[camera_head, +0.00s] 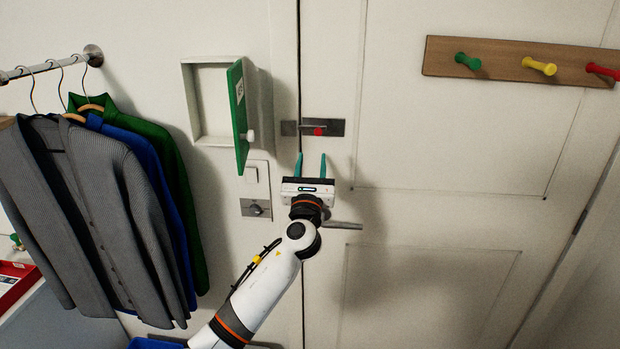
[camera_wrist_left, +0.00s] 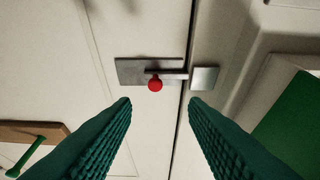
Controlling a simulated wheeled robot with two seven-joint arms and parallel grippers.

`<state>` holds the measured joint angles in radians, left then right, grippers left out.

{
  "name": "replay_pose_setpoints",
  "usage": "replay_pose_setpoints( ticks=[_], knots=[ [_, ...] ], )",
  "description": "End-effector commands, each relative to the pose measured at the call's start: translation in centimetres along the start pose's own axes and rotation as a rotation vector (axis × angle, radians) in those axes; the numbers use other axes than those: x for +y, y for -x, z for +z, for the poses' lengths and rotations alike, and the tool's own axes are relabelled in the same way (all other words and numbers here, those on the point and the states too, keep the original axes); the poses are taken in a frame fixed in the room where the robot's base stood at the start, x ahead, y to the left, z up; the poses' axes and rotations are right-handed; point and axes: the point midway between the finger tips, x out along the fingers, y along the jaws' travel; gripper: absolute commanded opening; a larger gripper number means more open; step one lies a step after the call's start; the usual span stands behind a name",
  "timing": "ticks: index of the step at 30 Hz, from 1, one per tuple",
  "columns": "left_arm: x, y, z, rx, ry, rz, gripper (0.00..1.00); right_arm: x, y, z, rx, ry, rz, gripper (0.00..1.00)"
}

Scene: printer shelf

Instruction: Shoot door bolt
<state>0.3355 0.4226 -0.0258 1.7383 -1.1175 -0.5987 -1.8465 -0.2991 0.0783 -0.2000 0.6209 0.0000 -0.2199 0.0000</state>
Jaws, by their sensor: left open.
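The door bolt (camera_head: 336,127) is a dark metal plate on the white door, with a small red knob (camera_head: 318,131). Its keep (camera_head: 289,128) is on the frame, across the door gap. In the left wrist view the bar (camera_wrist_left: 172,75) runs from the red knob (camera_wrist_left: 155,85) over the gap to the edge of the keep (camera_wrist_left: 204,77). I cannot tell whether its tip is inside. My left gripper (camera_head: 311,160) is open and empty just below the bolt, its green fingers pointing up. In the wrist view the knob lies beyond the fingertips, between them. My right gripper is not in view.
A green cabinet door (camera_head: 238,115) stands open left of my gripper. A door handle (camera_head: 343,225) is below it, and a lock plate (camera_head: 256,208) is on the wall. Clothes (camera_head: 90,200) hang at the left. A peg rail (camera_head: 500,60) is at upper right.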

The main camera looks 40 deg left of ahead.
Motion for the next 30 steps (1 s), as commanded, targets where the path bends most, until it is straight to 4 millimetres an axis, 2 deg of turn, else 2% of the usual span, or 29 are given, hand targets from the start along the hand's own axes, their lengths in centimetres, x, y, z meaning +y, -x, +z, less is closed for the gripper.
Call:
replay_pose_setpoints(
  ticks=[1,3,7,25,28,30],
  knots=[
    [0.0,1.1,0.2,-0.001,0.001,0.002,0.4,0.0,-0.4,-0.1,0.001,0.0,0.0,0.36],
    [0.0,2.0,0.2,-0.001,0.0,0.001,0.4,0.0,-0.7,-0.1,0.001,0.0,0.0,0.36],
    [-0.1,3.1,0.1,0.0,0.0,0.0,0.4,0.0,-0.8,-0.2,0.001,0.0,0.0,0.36],
    [-0.1,3.4,0.0,-0.001,0.001,-0.001,0.4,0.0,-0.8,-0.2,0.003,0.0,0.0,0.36],
    [0.1,3.6,1.3,-0.027,0.02,0.005,0.4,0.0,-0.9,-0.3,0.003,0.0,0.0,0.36],
    [0.4,4.1,3.7,-0.079,0.066,0.015,0.4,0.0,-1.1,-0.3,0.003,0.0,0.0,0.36]
  ],
)
